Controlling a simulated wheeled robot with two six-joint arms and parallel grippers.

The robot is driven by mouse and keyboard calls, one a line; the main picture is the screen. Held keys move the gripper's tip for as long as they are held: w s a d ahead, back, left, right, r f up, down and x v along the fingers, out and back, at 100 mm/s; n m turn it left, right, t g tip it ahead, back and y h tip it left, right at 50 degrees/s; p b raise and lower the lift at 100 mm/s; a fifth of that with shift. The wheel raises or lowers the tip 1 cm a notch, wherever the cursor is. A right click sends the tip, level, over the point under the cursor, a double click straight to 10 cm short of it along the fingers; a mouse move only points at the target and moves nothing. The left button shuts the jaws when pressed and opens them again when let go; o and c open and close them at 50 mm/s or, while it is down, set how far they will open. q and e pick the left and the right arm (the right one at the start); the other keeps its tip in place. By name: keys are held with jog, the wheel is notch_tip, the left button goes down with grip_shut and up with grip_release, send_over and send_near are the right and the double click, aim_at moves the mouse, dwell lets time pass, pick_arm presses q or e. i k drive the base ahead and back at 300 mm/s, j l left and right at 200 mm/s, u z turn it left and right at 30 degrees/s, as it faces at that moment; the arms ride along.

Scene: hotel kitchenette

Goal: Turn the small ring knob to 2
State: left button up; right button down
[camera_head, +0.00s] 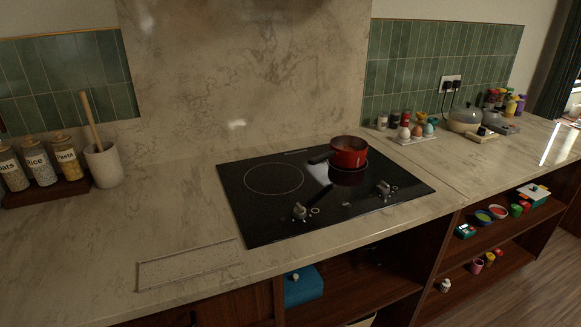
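The black cooktop (262,221) is set into the pale marble counter. It has a large ring (274,192) outlined at its left, and a red saucepan (348,158) covers most of a second ring at its right. One knob (300,211) sits near the front edge below the left ring. Another knob (384,189) sits at the front right, below the saucepan's ring, which appears the smaller one. The knob markings are too small to read. Neither gripper is in view.
The saucepan's dark handle (319,158) points left over the cooktop. A utensil crock (103,164) and labelled jars (66,156) stand at the left. A tray with eggs and spice jars (405,137) stands behind right.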

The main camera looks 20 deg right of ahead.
aim_at(383, 188)
jog(key=l+z, duration=0.1)
jog(key=z, duration=0.4)
jog(key=i+z, duration=0.1)
jog(key=z, duration=0.4)
jog(key=l+z, duration=0.1)
jog(key=z, duration=0.4)
jog(key=i, duration=0.05)
